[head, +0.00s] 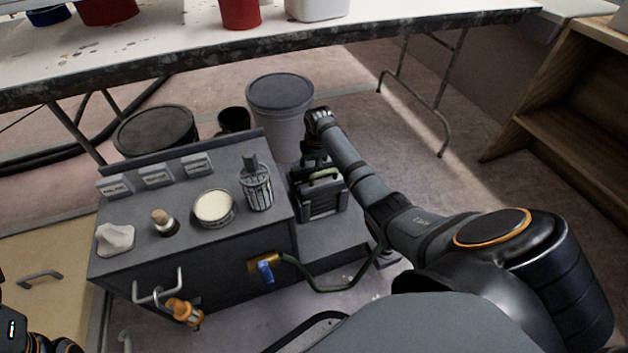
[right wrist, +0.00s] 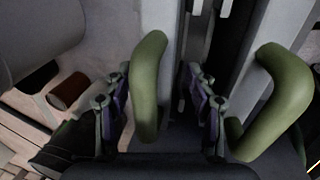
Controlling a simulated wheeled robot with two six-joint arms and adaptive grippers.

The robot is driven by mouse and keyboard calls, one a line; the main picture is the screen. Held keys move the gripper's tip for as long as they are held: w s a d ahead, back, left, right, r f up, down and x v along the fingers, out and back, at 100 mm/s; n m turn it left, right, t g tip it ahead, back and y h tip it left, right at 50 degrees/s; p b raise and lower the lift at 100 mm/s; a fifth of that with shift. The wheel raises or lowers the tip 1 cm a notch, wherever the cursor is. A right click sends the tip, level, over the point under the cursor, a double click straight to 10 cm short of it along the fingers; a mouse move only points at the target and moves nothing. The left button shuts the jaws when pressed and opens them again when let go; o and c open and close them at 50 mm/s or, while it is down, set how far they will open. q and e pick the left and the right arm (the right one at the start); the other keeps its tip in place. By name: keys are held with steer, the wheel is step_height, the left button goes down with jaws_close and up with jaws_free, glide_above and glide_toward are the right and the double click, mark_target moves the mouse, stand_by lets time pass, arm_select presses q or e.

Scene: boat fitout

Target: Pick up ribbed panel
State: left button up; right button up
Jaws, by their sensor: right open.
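The ribbed panel (head: 322,206) appears to be the dark piece with a pale green handle, standing upright on the low platform right of the dark cabinet. My right gripper (head: 318,166) points down just above it. In the right wrist view my right gripper (right wrist: 162,110) is open, with one green handle (right wrist: 150,85) between its two fingers. The fingers look apart from the handle. A second green handle (right wrist: 270,100) is to the right, outside the fingers. The panel's lower part is hidden in the wrist view. Only a bit of my left arm shows at the head view's lower left.
The dark cabinet (head: 185,245) holds a wire-caged item (head: 257,188), a round cream tin (head: 214,208) and several labelled blocks. A green hose (head: 325,286) runs along its front right. A grey bucket (head: 280,110) stands behind the panel. A white table (head: 380,28) spans the back.

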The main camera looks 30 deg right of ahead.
steer(key=shift+c, duration=0.3)
jaws_close()
steer(key=shift+r, duration=0.1)
